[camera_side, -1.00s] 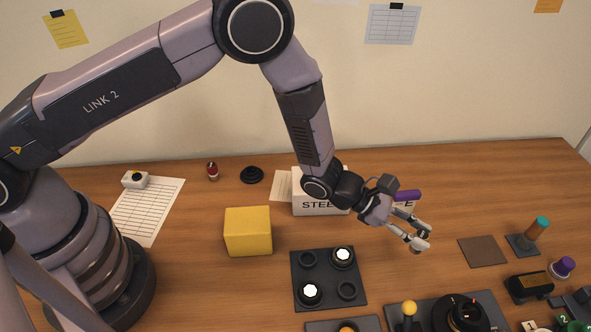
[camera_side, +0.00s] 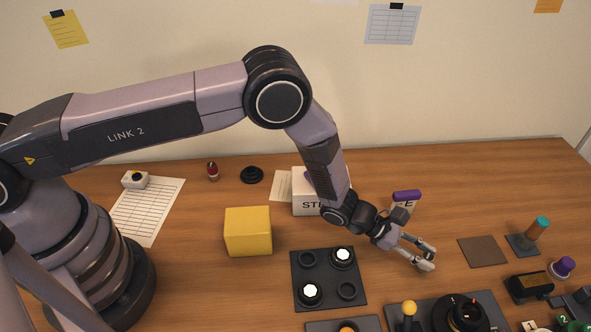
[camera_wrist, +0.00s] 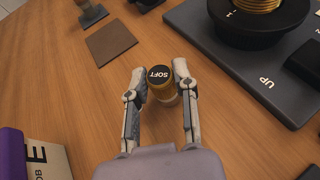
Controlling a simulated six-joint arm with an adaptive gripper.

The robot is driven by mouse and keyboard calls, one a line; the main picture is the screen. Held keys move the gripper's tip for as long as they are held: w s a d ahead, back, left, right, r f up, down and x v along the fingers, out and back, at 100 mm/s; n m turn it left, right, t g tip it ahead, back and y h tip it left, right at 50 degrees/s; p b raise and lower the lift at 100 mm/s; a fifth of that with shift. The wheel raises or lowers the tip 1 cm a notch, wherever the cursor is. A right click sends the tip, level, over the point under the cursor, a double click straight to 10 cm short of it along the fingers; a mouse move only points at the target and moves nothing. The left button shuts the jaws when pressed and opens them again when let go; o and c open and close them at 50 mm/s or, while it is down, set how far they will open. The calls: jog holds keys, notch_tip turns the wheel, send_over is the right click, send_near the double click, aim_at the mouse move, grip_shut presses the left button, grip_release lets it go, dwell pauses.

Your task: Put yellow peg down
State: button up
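The yellow peg (camera_wrist: 161,88), a short brass-yellow cylinder with a black top marked SOFT, sits between the fingertips of my gripper (camera_wrist: 160,75) in the wrist view. In the side view my gripper (camera_side: 429,258) points right and down, low over the wooden table right of the black four-hole tray (camera_side: 328,283). I cannot make out the peg in that view; the fingers hide it. Whether its lower end touches the table cannot be told.
A dark panel with a dial (camera_side: 463,312) and a yellow-topped lever (camera_side: 409,308) lies at the front. A brown square pad (camera_side: 482,251) lies to the right. A purple-topped white box stands behind my gripper; a yellow block (camera_side: 248,231) stands left.

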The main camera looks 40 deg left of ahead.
jog(key=o, duration=0.5)
jog(key=shift+c, duration=0.2)
jog(key=v, duration=1.2)
jog(key=shift+w+d+r, duration=0.1)
jog(key=shift+r, duration=0.05)
jog(key=s+a+r+m+g, duration=0.2)
jog(key=s+r+m, duration=0.15)
jog(key=r, duration=0.45)
jog(key=s+a+r+m+g, duration=0.1)
jog(key=s+a+r+m, duration=0.2)
jog(key=r, duration=0.5)
jog(key=s+a+r+m+g, duration=0.1)
jog(key=a+r+m+g, duration=0.1)
jog(key=r+m, duration=0.45)
jog(key=s+a+r+m+t+y, duration=0.2)
jog(key=s+a, duration=0.4)
jog(key=a, duration=0.3)
jog(key=s+a+r+m+t+y, duration=0.2)
jog(key=s+a+r+y, duration=0.3)
jog(key=a, duration=0.4)
jog(key=s+a+r+m+t+y, duration=0.2)
jog(key=s+a+r+m+y, duration=0.2)
jog(key=s+a, duration=0.3)
jog(key=shift+a+m+y, duration=0.3)
jog(key=shift+a+y, duration=0.6)
jog(key=shift+a, duration=0.05)
jog(key=shift+r, duration=0.15)
jog(key=shift+o, duration=0.3)
